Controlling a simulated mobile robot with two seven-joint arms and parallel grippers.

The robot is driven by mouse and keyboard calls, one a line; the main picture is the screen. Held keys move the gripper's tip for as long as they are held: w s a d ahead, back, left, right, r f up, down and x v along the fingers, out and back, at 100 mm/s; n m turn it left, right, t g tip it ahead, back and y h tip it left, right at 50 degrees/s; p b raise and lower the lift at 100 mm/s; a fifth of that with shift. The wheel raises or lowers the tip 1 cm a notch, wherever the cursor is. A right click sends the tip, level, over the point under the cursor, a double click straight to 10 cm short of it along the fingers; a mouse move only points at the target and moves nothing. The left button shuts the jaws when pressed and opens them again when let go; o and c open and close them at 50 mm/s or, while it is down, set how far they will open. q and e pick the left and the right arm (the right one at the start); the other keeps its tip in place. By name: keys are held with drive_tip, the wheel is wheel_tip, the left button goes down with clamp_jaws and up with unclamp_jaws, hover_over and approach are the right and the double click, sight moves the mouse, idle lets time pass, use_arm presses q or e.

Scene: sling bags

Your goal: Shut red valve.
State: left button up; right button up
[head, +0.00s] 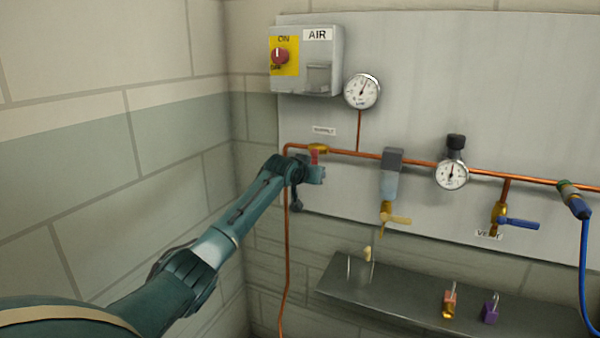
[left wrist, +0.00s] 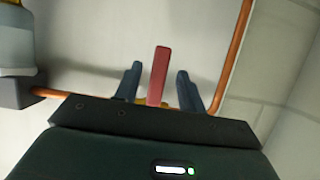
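The red valve handle (head: 314,155) sits on a brass valve body (head: 319,148) at the left end of the horizontal copper pipe, partly hidden by my left gripper (head: 317,174) in the head view. In the left wrist view the red handle (left wrist: 159,75) stands roughly square to the pipe. There the two fingers of my left gripper (left wrist: 159,86) are apart, one on each side of the handle, with a visible gap on both sides. The brass body is mostly hidden behind my gripper. My right gripper is in neither view.
An AIR switch box (head: 306,60) and a round gauge (head: 362,91) are above. A filter (head: 389,175), a regulator gauge (head: 452,175) and a blue-handled vent valve (head: 517,224) follow along the pipe. A shelf (head: 400,297) below holds padlocks.

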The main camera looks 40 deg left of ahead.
use_arm(q)
drive_tip(key=b+v, duration=0.1)
drive_tip(key=v, duration=0.8)
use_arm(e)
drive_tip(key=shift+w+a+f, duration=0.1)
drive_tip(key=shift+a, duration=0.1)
use_arm(q)
drive_tip(key=s+d+f+m+g+h, duration=0.15)
drive_tip(key=s+d+f, duration=0.25)
drive_tip(key=d+f, duration=0.65)
drive_tip(key=s+d+f+m+h, duration=0.3)
drive_tip(key=d+f, duration=0.4)
drive_tip(key=f, duration=0.7)
drive_tip(key=s+d+f, duration=0.3)
drive_tip(key=s+d, duration=0.2)
drive_tip(key=s, duration=0.3)
drive_tip(key=s+d+f+h+p, duration=0.1)
drive_tip(key=s+d+f, duration=0.2)
drive_tip(key=s, duration=0.6)
drive_tip(key=s+d+f+m+g+h, duration=0.1)
drive_tip(key=s+d+f, duration=0.3)
drive_tip(key=s+d, duration=0.4)
drive_tip(key=shift+s, duration=0.75)
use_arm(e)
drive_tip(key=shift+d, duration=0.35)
use_arm(q)
drive_tip(key=shift+f, duration=0.15)
